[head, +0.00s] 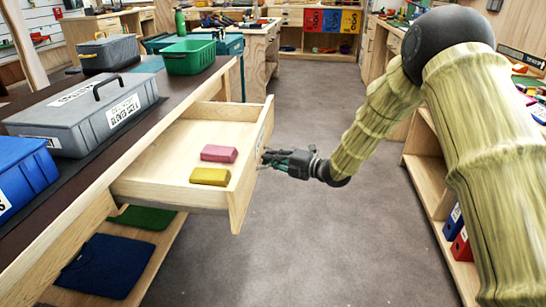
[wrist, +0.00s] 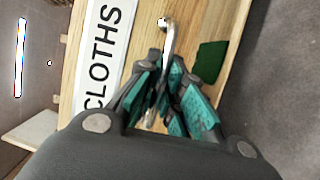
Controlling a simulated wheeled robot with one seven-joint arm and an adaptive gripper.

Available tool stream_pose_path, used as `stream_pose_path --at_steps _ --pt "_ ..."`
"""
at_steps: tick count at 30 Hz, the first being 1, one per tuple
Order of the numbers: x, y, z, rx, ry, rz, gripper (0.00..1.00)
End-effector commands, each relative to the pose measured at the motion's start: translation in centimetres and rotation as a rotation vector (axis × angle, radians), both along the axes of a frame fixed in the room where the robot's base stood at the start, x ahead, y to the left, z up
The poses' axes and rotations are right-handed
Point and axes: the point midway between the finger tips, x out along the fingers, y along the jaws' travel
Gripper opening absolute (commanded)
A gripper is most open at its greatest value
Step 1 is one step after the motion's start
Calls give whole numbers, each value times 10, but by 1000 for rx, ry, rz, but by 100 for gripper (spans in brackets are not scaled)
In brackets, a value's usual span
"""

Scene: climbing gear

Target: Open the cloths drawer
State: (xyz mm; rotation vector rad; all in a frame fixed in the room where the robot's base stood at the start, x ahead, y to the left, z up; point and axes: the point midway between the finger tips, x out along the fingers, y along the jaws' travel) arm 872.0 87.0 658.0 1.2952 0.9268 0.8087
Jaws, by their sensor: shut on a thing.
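The cloths drawer (head: 150,165) is pulled out from the workbench in the head view. A pink block-like cloth (head: 219,153) and a yellow one (head: 210,176) lie inside it. My gripper (head: 268,158) is at the outer side of the drawer front. In the wrist view the drawer front carries a white label reading CLOTHS (wrist: 102,55) and a metal handle (wrist: 168,38). My gripper (wrist: 167,85) is shut on the handle there, with teal finger pads on both sides. The part of the handle between the fingers is hidden.
The workbench top (head: 110,135) holds a grey case (head: 85,115), a blue box (head: 22,170) and a green bin (head: 188,57). A lower shelf under the drawer bears a folded blue cloth (head: 105,265) and a green one (head: 143,217). The floor (head: 330,230) in front is clear.

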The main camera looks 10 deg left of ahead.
Motion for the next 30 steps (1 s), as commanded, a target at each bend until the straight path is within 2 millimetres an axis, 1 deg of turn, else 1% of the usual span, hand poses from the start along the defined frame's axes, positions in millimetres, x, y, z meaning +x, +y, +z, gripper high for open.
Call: stream_pose_path --at_steps 13,14,15,17,26,30 --pt "-2 -1 -2 0 4 6 0" --pt "-2 -1 -2 0 4 6 13" --pt "-2 -1 -2 0 4 5 20" --pt "-2 -1 -2 0 4 5 31" --pt "-1 -1 -1 0 1 4 32" --pt "-3 -7 0 0 0 3 32"
